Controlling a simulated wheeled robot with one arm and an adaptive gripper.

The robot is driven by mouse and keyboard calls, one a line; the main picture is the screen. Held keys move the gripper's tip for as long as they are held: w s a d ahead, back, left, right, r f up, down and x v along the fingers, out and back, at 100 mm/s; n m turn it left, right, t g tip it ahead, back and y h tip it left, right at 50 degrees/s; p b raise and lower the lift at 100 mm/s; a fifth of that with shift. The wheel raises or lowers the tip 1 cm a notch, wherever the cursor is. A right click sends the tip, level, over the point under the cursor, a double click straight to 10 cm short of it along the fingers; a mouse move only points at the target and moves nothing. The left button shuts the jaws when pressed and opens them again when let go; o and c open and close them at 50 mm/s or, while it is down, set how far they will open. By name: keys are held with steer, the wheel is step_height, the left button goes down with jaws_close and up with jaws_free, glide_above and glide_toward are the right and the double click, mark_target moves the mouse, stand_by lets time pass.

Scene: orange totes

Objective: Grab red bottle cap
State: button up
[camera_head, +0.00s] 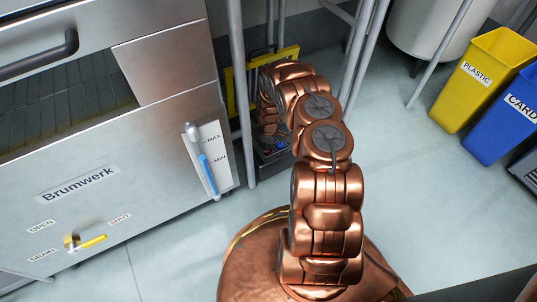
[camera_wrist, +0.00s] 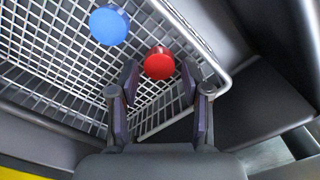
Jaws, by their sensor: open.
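The red bottle cap (camera_wrist: 159,64) lies in a white wire basket (camera_wrist: 52,62), near the basket's right side in the wrist view. My gripper (camera_wrist: 160,78) is open, with one dark finger on each side of the red cap in that view. I cannot tell how far above the cap the fingertips are, and they do not appear to grip it. In the head view my copper arm reaches down toward the basket and hides most of it, and the gripper and red cap cannot be made out there.
A blue cap (camera_wrist: 109,25) lies in the basket, up and left of the red one. Dark walls surround the basket. Metal legs (camera_head: 241,90) and a steel Brumwerk cabinet (camera_head: 120,165) stand close by. Yellow (camera_head: 455,106) and blue (camera_head: 488,145) bins stand at right on clear floor.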

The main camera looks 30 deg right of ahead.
steer(key=shift+f, duration=0.75)
steer(key=shift+r, duration=0.1)
steer(key=c, duration=0.5)
steer(key=shift+r, duration=0.1)
